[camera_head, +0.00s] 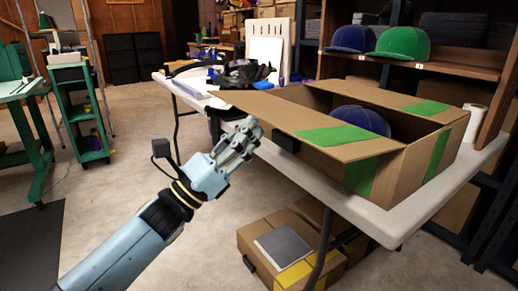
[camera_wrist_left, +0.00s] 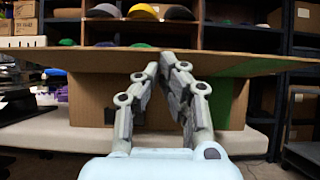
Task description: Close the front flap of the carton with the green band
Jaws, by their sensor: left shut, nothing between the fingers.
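The carton with the green band (camera_head: 405,177) stands open on the white table, with a blue cap (camera_head: 361,119) inside. Its front flap (camera_head: 268,108) sticks outward, roughly level, with a green band (camera_head: 342,135) across it. In the left wrist view the flap (camera_wrist_left: 95,63) shows nearly edge-on as a long strip. My left gripper (camera_head: 249,129) is shut and empty, close to the flap's outer edge. In the left wrist view its fingertips (camera_wrist_left: 160,64) come up to the flap's edge; I cannot tell whether they touch. The right gripper is not in view.
The carton's far flap (camera_head: 382,98) also lies outward. The white table (camera_head: 408,222) has a bare strip at its front right. Another carton (camera_head: 262,238) sits on the floor below. A shelf with blue and green caps (camera_head: 403,42) stands behind. The floor at left is open.

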